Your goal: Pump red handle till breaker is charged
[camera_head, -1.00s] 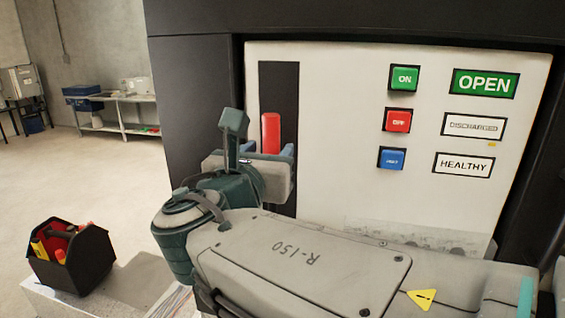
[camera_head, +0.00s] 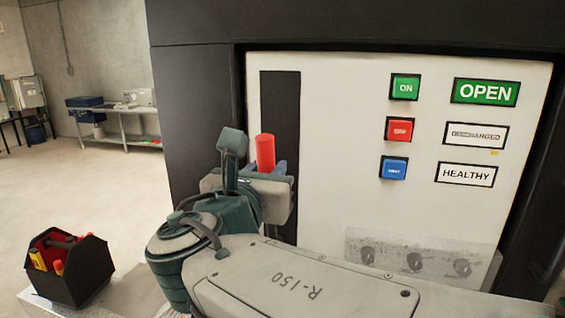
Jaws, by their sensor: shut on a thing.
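The red handle (camera_head: 265,151) stands in front of the tall black slot (camera_head: 281,110) at the left of the white breaker panel (camera_head: 345,110). Its top sticks up above my gripper (camera_head: 264,170), which is shut on its lower part. The lower end of the handle is hidden behind my gripper and arm. At the panel's right, the top sign (camera_head: 485,92) reads OPEN on green. The white sign (camera_head: 476,135) below it reads DISCHARGED, with its text partly blurred. The lowest sign (camera_head: 468,174) reads HEALTHY.
A green ON button (camera_head: 405,87), a red button (camera_head: 399,129) and a blue button (camera_head: 394,167) sit mid-panel. A clear cover over round dials (camera_head: 414,262) is low right. A black tool box (camera_head: 72,268) stands at lower left.

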